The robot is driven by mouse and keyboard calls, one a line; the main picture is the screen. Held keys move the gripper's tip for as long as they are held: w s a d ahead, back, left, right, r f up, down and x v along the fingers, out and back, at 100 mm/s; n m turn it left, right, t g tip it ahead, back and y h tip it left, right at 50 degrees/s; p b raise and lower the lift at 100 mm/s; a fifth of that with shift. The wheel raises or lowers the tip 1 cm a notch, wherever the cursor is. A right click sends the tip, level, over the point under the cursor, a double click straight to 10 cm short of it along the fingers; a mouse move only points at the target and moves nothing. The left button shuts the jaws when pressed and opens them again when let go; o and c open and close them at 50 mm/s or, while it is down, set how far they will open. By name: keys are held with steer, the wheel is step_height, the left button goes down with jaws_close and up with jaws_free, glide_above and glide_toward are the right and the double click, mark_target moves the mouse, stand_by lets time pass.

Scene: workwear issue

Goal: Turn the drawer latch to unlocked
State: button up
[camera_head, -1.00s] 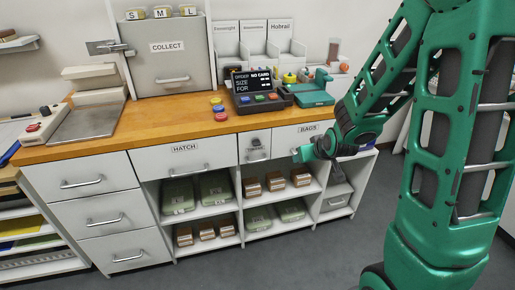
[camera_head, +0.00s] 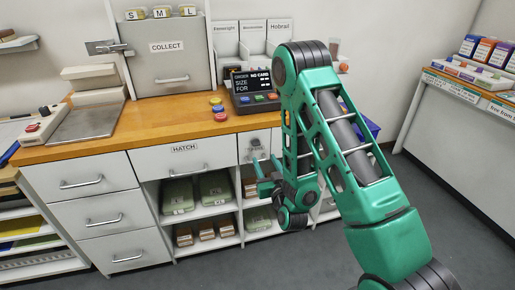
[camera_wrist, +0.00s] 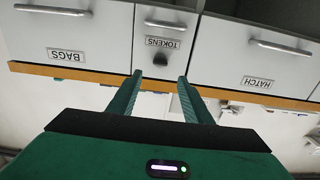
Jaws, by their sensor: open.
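The small TOKENS drawer (camera_head: 247,136) is in the counter front between the HATCH drawer (camera_head: 170,160) and the BAGS drawer. Its latch, a small dark knob (camera_wrist: 160,58), shows upside down in the wrist view beside the TOKENS label (camera_wrist: 163,42). The drawer's handle (camera_wrist: 165,24) lies beyond the label. I cannot read the latch's setting. My gripper (camera_wrist: 160,77) is open and empty, its fingers pointing at the counter front on either side of the knob's line. In the head view my gripper (camera_head: 257,177) is low in front of the drawer, apparently apart from it.
The wooden counter top (camera_head: 180,122) carries colored buttons (camera_head: 218,108) and an order terminal (camera_head: 254,90). Open shelves with green packs (camera_head: 215,188) and brown boxes lie below. My arm hides the BAGS drawer in the head view. Grey floor is clear in front.

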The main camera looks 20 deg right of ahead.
mark_target(257, 145)
steer(key=w, duration=1)
steer(key=shift+w, duration=0.25)
steer(key=c, duration=1.1)
steer(key=shift+o, duration=0.2)
